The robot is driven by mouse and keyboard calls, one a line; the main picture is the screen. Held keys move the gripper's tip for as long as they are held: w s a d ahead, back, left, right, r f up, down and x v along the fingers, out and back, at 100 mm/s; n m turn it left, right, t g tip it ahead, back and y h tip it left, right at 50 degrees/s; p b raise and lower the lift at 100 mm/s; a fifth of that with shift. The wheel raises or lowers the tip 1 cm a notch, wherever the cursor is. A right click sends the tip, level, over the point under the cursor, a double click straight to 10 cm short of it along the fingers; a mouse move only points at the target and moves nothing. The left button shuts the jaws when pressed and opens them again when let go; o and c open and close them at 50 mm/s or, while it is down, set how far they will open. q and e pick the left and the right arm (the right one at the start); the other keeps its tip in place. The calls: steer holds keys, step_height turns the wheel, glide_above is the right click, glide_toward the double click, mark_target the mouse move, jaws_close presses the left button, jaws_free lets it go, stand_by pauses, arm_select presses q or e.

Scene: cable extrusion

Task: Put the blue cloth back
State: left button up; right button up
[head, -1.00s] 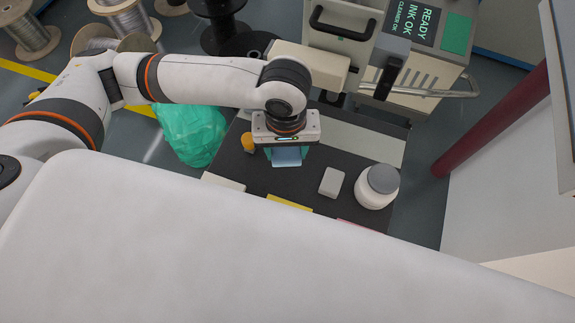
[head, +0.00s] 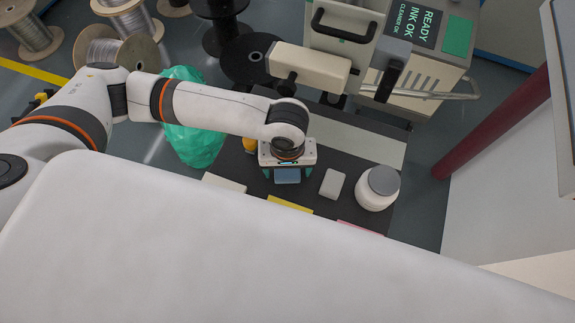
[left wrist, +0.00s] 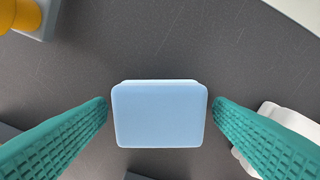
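The blue cloth (head: 287,176) is a small light-blue folded pad with a pale edge. It lies between the fingers of my left gripper (head: 288,172), over the dark tabletop (head: 237,165). In the left wrist view the cloth (left wrist: 160,115) is centred between the two green ribbed fingers of the left gripper (left wrist: 160,103). A narrow dark gap shows on each side of it, so the fingers look open around it. I cannot tell whether the cloth rests flat on the table. My right gripper is not in view.
A white block (head: 332,184) and a white jar with a grey lid (head: 378,188) stand to the right. A yellow item (head: 290,205), a pink item (head: 359,227) and a pale item (head: 224,182) lie along the near edge. An orange-yellow object (head: 250,145) is close to my gripper's left.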

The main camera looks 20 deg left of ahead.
mark_target(288, 171)
arm_select(q)
steer(key=shift+r, duration=0.1)
step_height(288, 171, up, 12)
stand_by(0.6)
